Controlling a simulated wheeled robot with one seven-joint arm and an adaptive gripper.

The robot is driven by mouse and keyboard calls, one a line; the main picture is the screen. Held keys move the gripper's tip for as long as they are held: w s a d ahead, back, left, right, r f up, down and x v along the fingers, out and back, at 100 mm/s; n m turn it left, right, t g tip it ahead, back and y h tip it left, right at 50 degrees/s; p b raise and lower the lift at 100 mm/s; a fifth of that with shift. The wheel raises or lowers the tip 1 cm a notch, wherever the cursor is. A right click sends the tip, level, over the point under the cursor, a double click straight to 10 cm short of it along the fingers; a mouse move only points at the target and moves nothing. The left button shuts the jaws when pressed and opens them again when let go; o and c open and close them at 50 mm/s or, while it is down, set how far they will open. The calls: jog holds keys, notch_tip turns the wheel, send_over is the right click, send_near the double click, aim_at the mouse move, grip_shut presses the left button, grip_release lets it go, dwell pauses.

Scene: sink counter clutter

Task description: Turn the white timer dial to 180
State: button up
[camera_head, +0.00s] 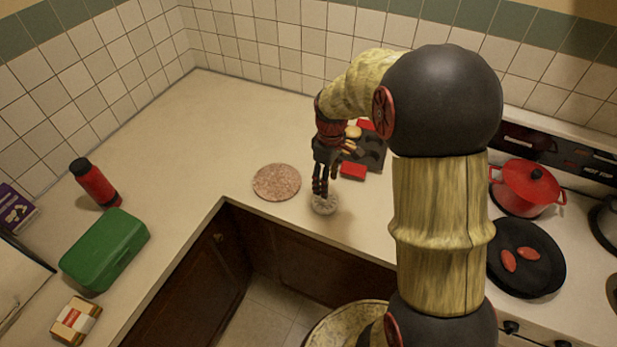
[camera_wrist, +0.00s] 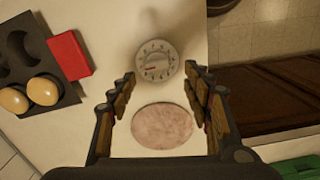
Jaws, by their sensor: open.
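The white timer (camera_head: 325,206) sits on the counter near its front edge, below my gripper in the head view. In the wrist view the timer (camera_wrist: 156,61) shows a round pale face with dark marks around it, a raised knob and a small red mark toward the left. The numbers are too small to read. My gripper (camera_head: 321,190) points down above the timer. In the wrist view my gripper (camera_wrist: 163,82) has its fingers spread apart with nothing between the tips, and the timer lies just beyond them. I cannot tell whether any finger touches it.
A round pinkish board (camera_head: 276,182) lies left of the timer. A red block (camera_head: 353,171) and a dark muffin tray (camera_head: 374,158) lie behind it. A red pot (camera_head: 527,187) and black pan (camera_head: 507,272) are at right. A green box (camera_head: 104,250) stands at left.

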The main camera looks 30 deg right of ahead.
jog(key=shift+w+r+n, duration=0.35)
jog(key=shift+w+n, duration=0.05)
jog(key=shift+n, duration=0.1)
jog(key=shift+s+n, duration=0.15)
jog(key=shift+n, duration=0.45)
jog(key=shift+f, duration=0.2)
notch_tip(320, 180, down, 7)
jog(key=shift+f+b, duration=0.2)
jog(key=shift+b, duration=0.45)
jog(key=shift+c, duration=1.3)
jog(key=c, duration=0.9)
